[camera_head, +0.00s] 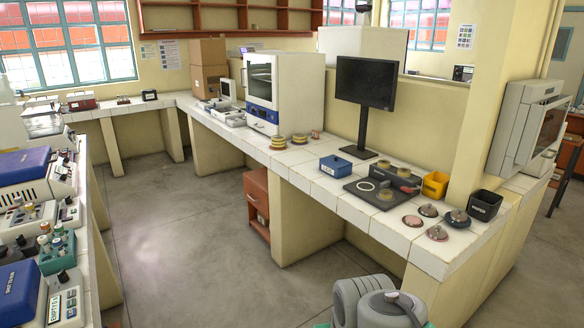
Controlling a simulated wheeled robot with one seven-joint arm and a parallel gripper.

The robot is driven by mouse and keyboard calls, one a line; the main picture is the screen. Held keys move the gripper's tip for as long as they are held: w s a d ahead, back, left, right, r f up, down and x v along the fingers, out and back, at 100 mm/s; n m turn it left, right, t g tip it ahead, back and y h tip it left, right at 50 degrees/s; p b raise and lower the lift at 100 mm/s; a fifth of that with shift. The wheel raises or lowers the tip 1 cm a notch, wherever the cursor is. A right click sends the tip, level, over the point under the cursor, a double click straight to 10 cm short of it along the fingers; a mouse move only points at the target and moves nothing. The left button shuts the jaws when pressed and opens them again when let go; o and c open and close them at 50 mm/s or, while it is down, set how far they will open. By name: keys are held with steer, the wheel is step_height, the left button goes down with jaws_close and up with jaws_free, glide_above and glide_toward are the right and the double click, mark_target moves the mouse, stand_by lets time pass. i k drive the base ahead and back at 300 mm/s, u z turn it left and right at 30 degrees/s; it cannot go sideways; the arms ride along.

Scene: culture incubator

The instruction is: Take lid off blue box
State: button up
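A small blue box (337,168) stands on the white tiled bench in the middle of the view. Its top is a flat blue surface and its front carries a pale label. The picture is too small to show a seam between lid and box. Grey rounded links of my arm (372,302) show at the bottom edge, in front of the bench and well apart from the box. My gripper is not in view.
A dark mat (364,197) with small items lies right of the box, and a monitor (367,83) stands behind. Stacked yellowish dishes (278,143) are to the left. A yellow bin (435,185), black bin (485,205) and round lids (437,233) are farther right. The floor aisle is clear.

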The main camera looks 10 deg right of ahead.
mark_target(336, 162)
steer(key=z, duration=0.25)
steer(key=i, duration=1.55)
steer(key=u, duration=0.3)
steer(key=i, duration=1.85)
steer(key=u, duration=0.95)
steer(key=i, duration=0.3)
steer(key=u, duration=0.05)
